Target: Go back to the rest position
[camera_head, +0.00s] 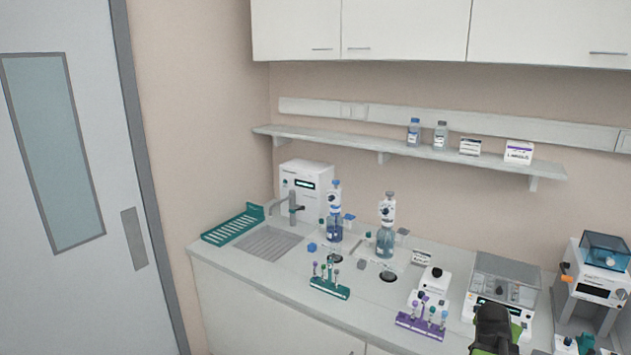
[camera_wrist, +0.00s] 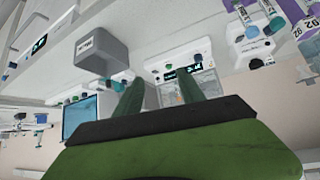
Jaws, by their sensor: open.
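My gripper (camera_head: 493,318) shows at the lower right of the head view, dark with a green part, in front of the worktop. In the wrist view its two dark fingers (camera_wrist: 160,95) stand apart with nothing between them. The wrist view looks upside down. The purple rack (camera_head: 421,326) with several tubes stands to the left of my gripper, and it shows at the upper right of the wrist view (camera_wrist: 312,48). The green rack (camera_head: 329,289) with several tubes stands further left.
A white device with a clear cover (camera_head: 505,283) stands behind my gripper, and another white machine (camera_head: 594,285) at right. Two bottles with dispensers (camera_head: 385,243) stand mid-counter. A sink (camera_head: 268,244) and green drying rack (camera_head: 233,226) are at left. A shelf (camera_head: 340,138) hangs above.

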